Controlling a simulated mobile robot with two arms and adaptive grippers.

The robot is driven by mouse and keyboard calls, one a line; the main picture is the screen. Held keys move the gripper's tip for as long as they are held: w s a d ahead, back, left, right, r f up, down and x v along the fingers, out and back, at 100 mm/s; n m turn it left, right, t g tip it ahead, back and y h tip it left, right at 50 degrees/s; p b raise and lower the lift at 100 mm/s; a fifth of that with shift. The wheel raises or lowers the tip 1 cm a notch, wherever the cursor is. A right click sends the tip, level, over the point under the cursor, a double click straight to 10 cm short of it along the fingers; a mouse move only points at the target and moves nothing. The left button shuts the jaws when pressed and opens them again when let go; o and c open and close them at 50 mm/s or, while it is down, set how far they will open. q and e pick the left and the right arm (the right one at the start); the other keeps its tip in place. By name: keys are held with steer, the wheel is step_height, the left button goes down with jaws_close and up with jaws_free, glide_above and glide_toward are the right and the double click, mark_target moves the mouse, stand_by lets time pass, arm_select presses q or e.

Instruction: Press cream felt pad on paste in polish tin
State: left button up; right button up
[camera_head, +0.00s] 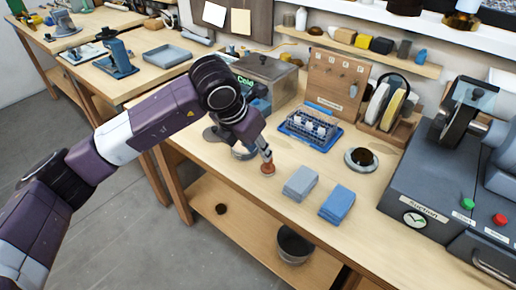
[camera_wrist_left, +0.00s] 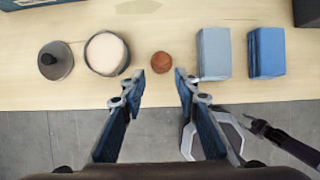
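A round tin (camera_wrist_left: 107,53) with a pale cream disc-shaped top stands on the bench in the left wrist view; I cannot tell whether the cream is paste or felt. In the head view the tin is mostly hidden behind my left gripper. A small round reddish-brown piece (camera_wrist_left: 161,62) is right of the tin; it also shows in the head view (camera_head: 268,169), just below the fingertips. No separate cream pad can be made out. My left gripper (camera_wrist_left: 160,80) is open, its two fingers apart with the brown piece just beyond the gap.
A dark round lid-like piece with a knob (camera_wrist_left: 55,60) is left of the tin. A grey cloth (camera_head: 300,183) and a blue cloth (camera_head: 337,205) lie to the right. A blue rack (camera_head: 310,130) stands behind. The bench's front edge is close.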

arm_select(q)
steer(key=b+x, duration=0.1)
steer(key=x, duration=0.3)
steer(key=shift+d+f, duration=0.1)
steer(key=shift+f, duration=0.1)
steer(key=shift+b+x, duration=1.55)
steer(key=shift+b, duration=0.25)
steer(key=shift+c, duration=0.3)
jaws_close()
steer(key=shift+r+p, duration=1.05)
steer(key=shift+r, duration=1.6)
